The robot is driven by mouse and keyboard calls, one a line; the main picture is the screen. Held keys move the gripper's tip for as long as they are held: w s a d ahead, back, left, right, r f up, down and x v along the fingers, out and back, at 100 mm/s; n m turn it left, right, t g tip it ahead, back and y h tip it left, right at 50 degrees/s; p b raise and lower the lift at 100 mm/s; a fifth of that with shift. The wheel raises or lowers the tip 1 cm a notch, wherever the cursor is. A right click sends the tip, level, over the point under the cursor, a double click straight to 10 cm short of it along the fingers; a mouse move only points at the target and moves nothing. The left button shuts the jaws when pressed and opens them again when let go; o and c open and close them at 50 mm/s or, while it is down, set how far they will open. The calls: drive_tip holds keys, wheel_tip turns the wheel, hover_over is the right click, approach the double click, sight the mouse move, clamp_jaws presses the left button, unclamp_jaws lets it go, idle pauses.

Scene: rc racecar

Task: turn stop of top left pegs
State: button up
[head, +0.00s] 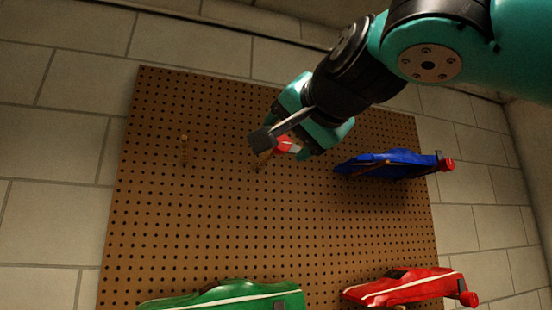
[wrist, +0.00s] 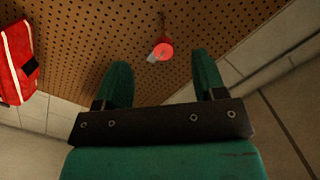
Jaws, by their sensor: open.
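The top left pegs stick out of the brown pegboard. The left peg (head: 184,148) is bare of any car. The right peg (head: 262,163) is partly hidden by my arm; the red stop (head: 283,146) shows close to it. In the wrist view the round red stop (wrist: 163,51) sits at the peg's end, with a small pale part beside it. My gripper (wrist: 160,62) is open, one teal finger to each side of the stop's line and the stop just beyond the tips. It also shows in the head view (head: 297,133), partly hidden. I see no contact with the stop.
A blue car (head: 388,163) hangs at the right with a red stop at its end. A green car (head: 230,296) and a red car (head: 405,287) hang below. The pegboard (head: 220,220) between them is clear.

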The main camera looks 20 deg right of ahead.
sight(282, 144)
drive_tip(key=s+d+r+m+h, duration=0.1)
drive_tip(key=d+r+m+h, duration=0.1)
drive_tip(key=d+r+m, duration=0.15)
drive_tip(key=shift+t, duration=0.3)
drive_tip(key=w+p, duration=0.5)
drive_tip(key=w, duration=1.1)
drive_tip(key=shift+w+a, duration=0.15)
drive_tip(key=shift+w, duration=0.15)
